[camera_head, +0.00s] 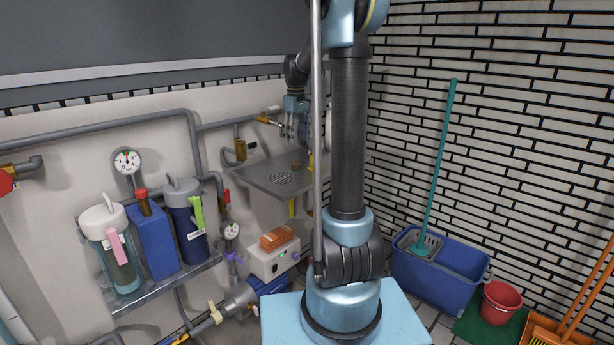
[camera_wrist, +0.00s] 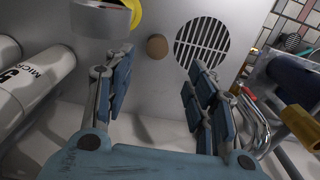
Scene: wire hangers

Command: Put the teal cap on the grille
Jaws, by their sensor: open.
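I cannot make out a teal cap in either view. The grille (camera_head: 285,178) is a round slotted patch in the grey metal shelf by the wall. It also shows in the wrist view as dark parallel slots (camera_wrist: 201,43), beyond the right finger. My gripper (camera_head: 290,131) hangs above the shelf, partly behind my arm. In the wrist view its two blue-grey fingers (camera_wrist: 158,75) are spread apart with nothing held between them. A small brown round piece (camera_wrist: 157,46) lies on the shelf left of the grille, beyond the gap between the fingers.
White cylinders (camera_wrist: 35,85) lie left of the fingers, and pipes with a brass fitting (camera_wrist: 300,125) are at the right. Below the shelf stands a white box (camera_head: 272,260) with an orange block on it.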

